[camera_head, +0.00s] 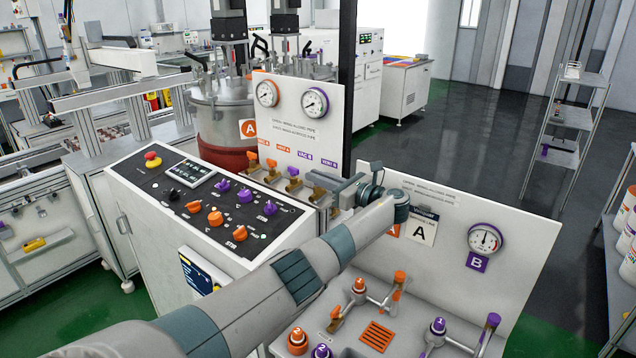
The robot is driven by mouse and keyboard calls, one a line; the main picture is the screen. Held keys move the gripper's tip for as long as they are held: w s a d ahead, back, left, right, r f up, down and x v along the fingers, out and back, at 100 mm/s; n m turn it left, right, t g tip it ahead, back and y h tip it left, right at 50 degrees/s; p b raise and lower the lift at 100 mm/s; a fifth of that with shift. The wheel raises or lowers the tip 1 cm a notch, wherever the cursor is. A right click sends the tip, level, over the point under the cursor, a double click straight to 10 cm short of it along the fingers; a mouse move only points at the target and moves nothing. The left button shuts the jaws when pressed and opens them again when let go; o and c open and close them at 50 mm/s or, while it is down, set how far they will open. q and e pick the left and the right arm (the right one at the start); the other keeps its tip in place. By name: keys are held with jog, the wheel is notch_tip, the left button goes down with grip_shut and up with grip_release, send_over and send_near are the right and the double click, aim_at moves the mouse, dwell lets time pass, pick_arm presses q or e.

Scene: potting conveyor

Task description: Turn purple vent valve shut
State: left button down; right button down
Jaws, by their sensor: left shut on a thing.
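The white valve panel (290,125) carries a row of small valves, with orange and purple labels above them. The purple VENT B label (329,164) is at the right end of the row. My left arm reaches up from the bottom left. Its gripper (326,189) is at the right-end valve under this label, shut on the purple vent valve. The gripper and wrist hide most of that valve, so its handle angle cannot be told. A neighbouring purple-handled valve (292,172) and two orange-handled valves (271,164) stand to its left. My right gripper is not in view.
A sloped control console (130,175) with orange and purple knobs lies left of the arm. Two gauges sit above the valves. A second white panel (520,235) with a gauge marked B stands right of the wrist, with orange and purple pipe fittings below it.

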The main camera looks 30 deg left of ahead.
pick_arm(q)
jog(key=shift+r+g, duration=0.1)
jog(key=shift+g, duration=0.2)
jog(key=c, duration=1.9)
grip_release()
jog(key=shift+a, duration=0.1)
jog(key=shift+o, duration=0.2)
jog(key=shift+d+b, duration=0.3)
jog(key=shift+d, duration=0.3)
jog(key=s+d+b, duration=0.1)
jog(key=d+b, duration=0.4)
jog(key=d, duration=1.1)
jog(key=shift+s, duration=0.15)
jog(key=shift+s, duration=0.1)
